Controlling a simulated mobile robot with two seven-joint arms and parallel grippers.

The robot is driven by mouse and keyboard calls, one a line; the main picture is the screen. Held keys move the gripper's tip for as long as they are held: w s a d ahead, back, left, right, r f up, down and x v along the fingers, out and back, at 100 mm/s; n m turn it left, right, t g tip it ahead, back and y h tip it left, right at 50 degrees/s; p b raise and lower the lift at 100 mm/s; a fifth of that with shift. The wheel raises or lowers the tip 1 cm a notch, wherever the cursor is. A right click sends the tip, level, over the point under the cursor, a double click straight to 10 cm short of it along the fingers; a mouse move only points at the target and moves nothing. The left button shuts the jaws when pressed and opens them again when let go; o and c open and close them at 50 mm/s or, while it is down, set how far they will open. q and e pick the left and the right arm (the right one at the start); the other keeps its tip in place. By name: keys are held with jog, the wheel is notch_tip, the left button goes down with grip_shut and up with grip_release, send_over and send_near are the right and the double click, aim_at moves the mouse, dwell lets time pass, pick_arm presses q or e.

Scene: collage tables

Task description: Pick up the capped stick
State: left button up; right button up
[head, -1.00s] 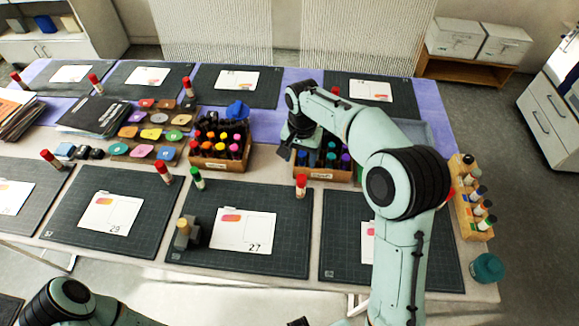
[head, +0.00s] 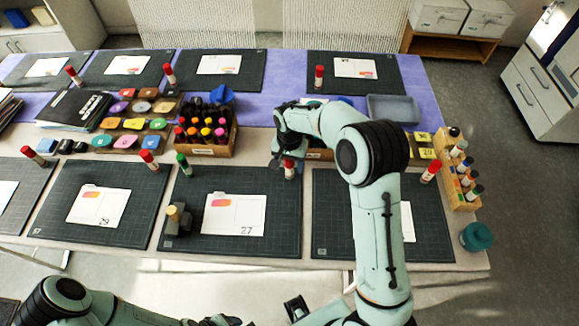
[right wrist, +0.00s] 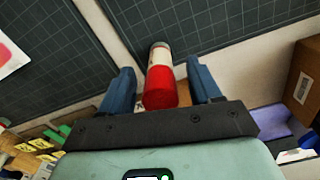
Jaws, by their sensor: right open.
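The capped stick (head: 290,170) is white with a red cap and stands at the far right corner of the mat numbered 27. In the right wrist view the stick (right wrist: 158,82) lies between the two blue fingers, its red cap towards the camera. My right gripper (head: 284,161) is open around it, with a gap visible on both sides. The gripper partly hides the stick in the head view. My left arm is at the bottom left; a dark part at the bottom edge (head: 296,308) may be its gripper, its state unclear.
Other red-capped sticks (head: 149,159) (head: 431,171) and a green-capped one (head: 184,164) stand nearby. A box of coloured bottles (head: 205,148) stands behind to the left. A wooden rack (head: 446,190) and a teal jar (head: 476,237) are at the right edge.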

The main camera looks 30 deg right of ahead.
jog(key=shift+f, duration=0.4)
grip_shut()
